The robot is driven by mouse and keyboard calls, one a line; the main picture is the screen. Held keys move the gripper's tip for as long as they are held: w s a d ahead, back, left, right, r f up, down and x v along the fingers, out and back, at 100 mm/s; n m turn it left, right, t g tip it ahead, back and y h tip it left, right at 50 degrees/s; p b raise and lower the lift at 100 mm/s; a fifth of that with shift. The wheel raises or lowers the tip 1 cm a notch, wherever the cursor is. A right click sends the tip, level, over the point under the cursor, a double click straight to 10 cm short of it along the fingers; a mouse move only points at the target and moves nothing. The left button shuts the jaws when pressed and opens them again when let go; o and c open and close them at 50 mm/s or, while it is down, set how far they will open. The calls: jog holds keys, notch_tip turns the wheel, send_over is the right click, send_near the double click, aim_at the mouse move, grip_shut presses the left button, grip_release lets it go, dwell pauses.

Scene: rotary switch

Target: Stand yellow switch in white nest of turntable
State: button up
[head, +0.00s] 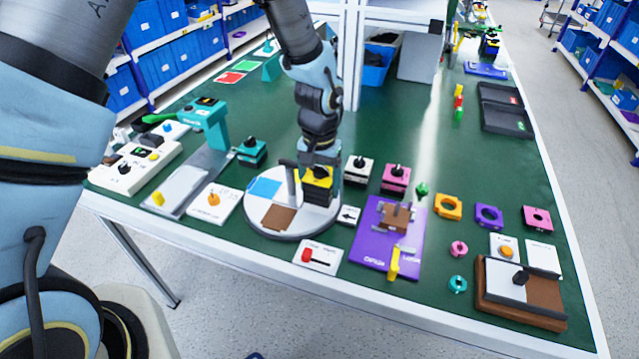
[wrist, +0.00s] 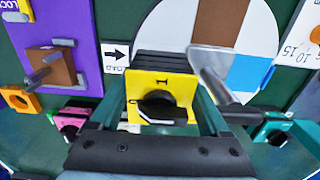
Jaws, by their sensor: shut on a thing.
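The yellow switch (head: 317,173), with a black body and black knob, is between the fingers of my gripper (head: 320,183), which is shut on it. In the wrist view the yellow switch (wrist: 145,84) shows its knob face towards the camera. The turntable (head: 312,222) is a round white disc with a blue patch (head: 265,188) and a brown patch (head: 279,217); it also shows in the wrist view (wrist: 181,32). The switch is over the disc's right side. I cannot tell whether it touches the disc. No white nest can be made out; my gripper and the switch hide that part.
A grey post with a dark handle (head: 289,165) rises from the turntable, close left of the switch. A white arrow card (head: 348,215) lies to the right. White (head: 358,172), pink (head: 396,180) and teal (head: 251,153) switches stand nearby. A purple board (head: 378,250) lies further right.

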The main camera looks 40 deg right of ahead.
jog(key=shift+f+b, duration=0.3)
dwell(0.4)
jog(key=shift+f+b, duration=0.45)
jog(key=shift+f, duration=0.2)
jog(key=o, duration=1.1)
notch_tip(320, 180, up, 11)
jog(key=b, duration=0.2)
jog(key=shift+b, duration=0.3)
jog(key=w+a+r+n, duration=0.25)
jog(key=w+a, duration=0.35)
jog(key=a, duration=0.5)
jog(key=w+a+r+n, duration=0.1)
jog(key=w+a+n, duration=0.2)
jog(key=w+a, duration=0.55)
jog(key=s+a+n, duration=0.2)
jog(key=a, duration=0.8)
jog(key=s+a+n+t, duration=0.1)
jog(key=s+a+n, duration=0.1)
jog(key=a, duration=0.9)
jog(key=shift+s+r+n+t, duration=0.2)
jog(key=shift+s+n+t, duration=0.15)
jog(key=shift+s, duration=0.2)
